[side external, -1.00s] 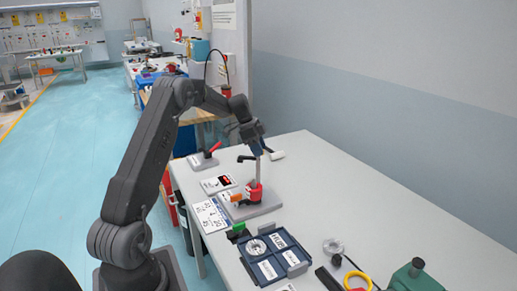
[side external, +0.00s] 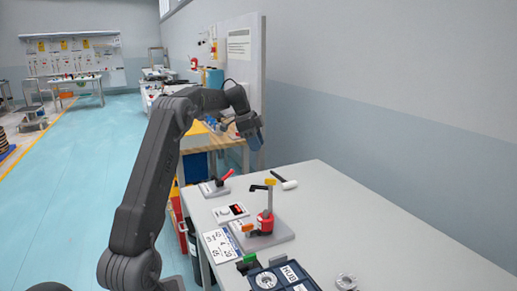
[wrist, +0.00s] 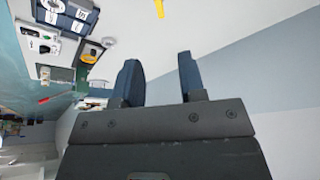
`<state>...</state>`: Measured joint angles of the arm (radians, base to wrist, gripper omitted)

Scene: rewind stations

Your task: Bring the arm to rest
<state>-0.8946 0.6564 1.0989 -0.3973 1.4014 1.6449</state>
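My gripper (side external: 257,145) is raised in the air above the far end of the grey bench (side external: 365,215), at the end of my bent arm. It is clear of everything on the bench.
A red-handled fixture (side external: 216,185), a white device (side external: 230,213), a printed card (side external: 220,246) and a blue tray (side external: 262,281) are nearby. The bench's right side is largely clear.

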